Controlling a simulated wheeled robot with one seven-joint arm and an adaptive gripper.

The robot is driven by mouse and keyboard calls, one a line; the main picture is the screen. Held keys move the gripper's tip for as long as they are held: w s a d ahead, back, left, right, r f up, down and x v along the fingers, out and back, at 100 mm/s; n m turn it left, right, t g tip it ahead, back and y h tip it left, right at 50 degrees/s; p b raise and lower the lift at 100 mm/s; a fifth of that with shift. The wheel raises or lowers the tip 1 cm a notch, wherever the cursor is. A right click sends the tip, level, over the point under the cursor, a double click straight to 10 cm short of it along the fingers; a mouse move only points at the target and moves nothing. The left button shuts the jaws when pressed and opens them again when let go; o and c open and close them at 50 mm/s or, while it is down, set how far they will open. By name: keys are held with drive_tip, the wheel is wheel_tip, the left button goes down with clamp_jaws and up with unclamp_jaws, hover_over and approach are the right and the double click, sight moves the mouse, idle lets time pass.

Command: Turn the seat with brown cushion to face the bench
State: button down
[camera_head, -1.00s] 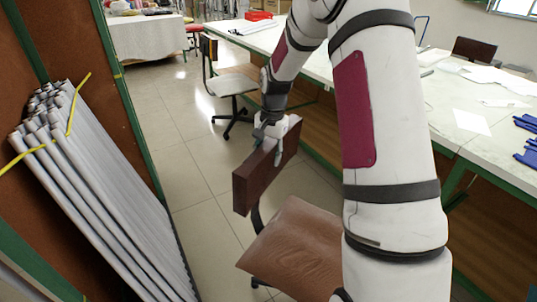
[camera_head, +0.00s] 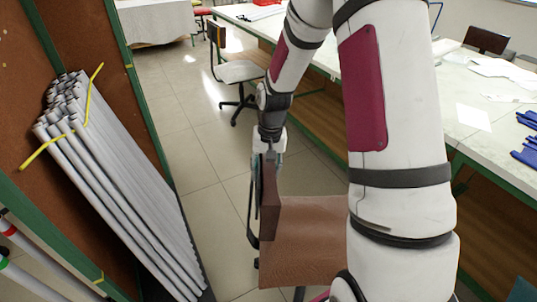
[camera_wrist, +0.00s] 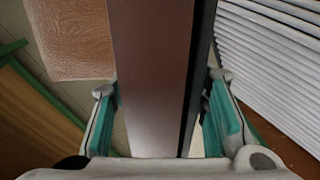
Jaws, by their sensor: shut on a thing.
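The seat with the brown wood-grain cushion (camera_head: 302,245) stands on the tiled floor; its right side is hidden behind my arm. Its dark brown backrest (camera_head: 268,205) is seen almost edge-on at the cushion's left. My gripper (camera_head: 267,158) is shut on the top of the backrest. In the wrist view the backrest (camera_wrist: 152,75) runs between the teal pads of my gripper (camera_wrist: 165,110), and the cushion (camera_wrist: 72,38) lies at upper left. The cushion extends from the backrest rightward, toward the long green-framed bench (camera_head: 470,150).
A bundle of white rods (camera_head: 115,180), tied with yellow, leans in a brown rack close on the left. Another chair with a pale seat (camera_head: 238,72) stands farther back by the bench. Bare tiled floor (camera_head: 195,150) lies between rack and bench.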

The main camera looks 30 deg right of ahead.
drive_tip(key=s+n+p, duration=0.1)
drive_tip(key=s, duration=0.1)
drive_tip(key=s+a+n+p, duration=0.1)
drive_tip(key=s, duration=0.1)
drive_tip(key=s+n+p, duration=0.1)
drive_tip(key=s+n, duration=0.1)
drive_tip(key=s, duration=0.1)
drive_tip(key=shift+a+p, duration=0.15)
drive_tip(key=shift+p, duration=0.15)
drive_tip(key=shift+s+n+p, duration=0.35)
drive_tip(key=shift+s+n, duration=0.25)
drive_tip(key=shift+s, duration=0.1)
drive_tip(key=c, duration=0.9)
unclamp_jaws()
drive_tip(key=shift+d+r, duration=0.2)
drive_tip(key=shift+r, duration=1.8)
drive_tip(key=shift+d+r, duration=0.15)
drive_tip(key=shift+r, duration=1.8)
drive_tip(key=shift+d+r, duration=0.2)
drive_tip(key=shift+r, duration=1.8)
